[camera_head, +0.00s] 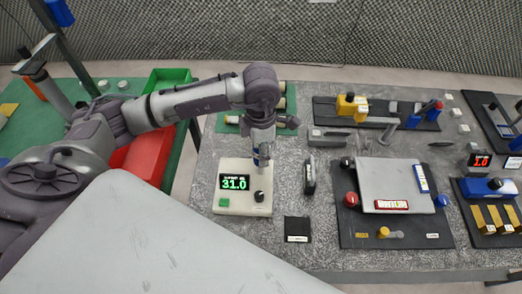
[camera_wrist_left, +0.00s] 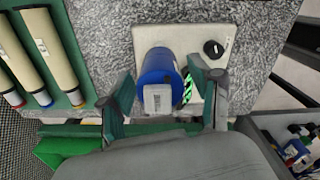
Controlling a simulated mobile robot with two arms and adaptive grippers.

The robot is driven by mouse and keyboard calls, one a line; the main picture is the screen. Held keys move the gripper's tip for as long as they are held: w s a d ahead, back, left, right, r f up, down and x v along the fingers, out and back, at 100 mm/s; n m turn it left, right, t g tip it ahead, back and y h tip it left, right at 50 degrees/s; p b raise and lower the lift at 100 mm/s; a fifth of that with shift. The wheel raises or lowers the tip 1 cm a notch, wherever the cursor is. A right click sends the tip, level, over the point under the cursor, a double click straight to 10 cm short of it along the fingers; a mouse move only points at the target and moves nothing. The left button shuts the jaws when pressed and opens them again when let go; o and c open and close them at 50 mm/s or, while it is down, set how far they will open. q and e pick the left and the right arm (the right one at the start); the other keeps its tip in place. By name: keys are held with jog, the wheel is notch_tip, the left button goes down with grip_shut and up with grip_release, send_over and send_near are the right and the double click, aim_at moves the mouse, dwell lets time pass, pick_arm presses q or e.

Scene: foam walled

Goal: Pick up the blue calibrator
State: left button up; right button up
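The blue calibrator (camera_wrist_left: 160,66) is a blue cylinder with a pale label on its near end, seen in the left wrist view over a cream device (camera_wrist_left: 213,29). My left gripper (camera_wrist_left: 160,84) is open, with one finger on each side of the cylinder. A gap shows at the left finger; the right finger is close to it. In the head view my left gripper (camera_head: 261,160) points down above the back of the cream device (camera_head: 230,208), whose display reads 31.0. The calibrator is mostly hidden there by the fingers. My right gripper is not in view.
A black pad (camera_head: 297,224) and a small dark upright item (camera_head: 309,177) are right of the device. A grey panel (camera_head: 385,172) with knobs stands farther right. Pale tubes with coloured ends (camera_wrist_left: 37,45) lie on a green mat. A red bin (camera_head: 147,158) is left of the table.

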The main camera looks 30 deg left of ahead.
pick_arm(q)
jog(key=c, duration=0.9)
jog(key=shift+r, duration=0.15)
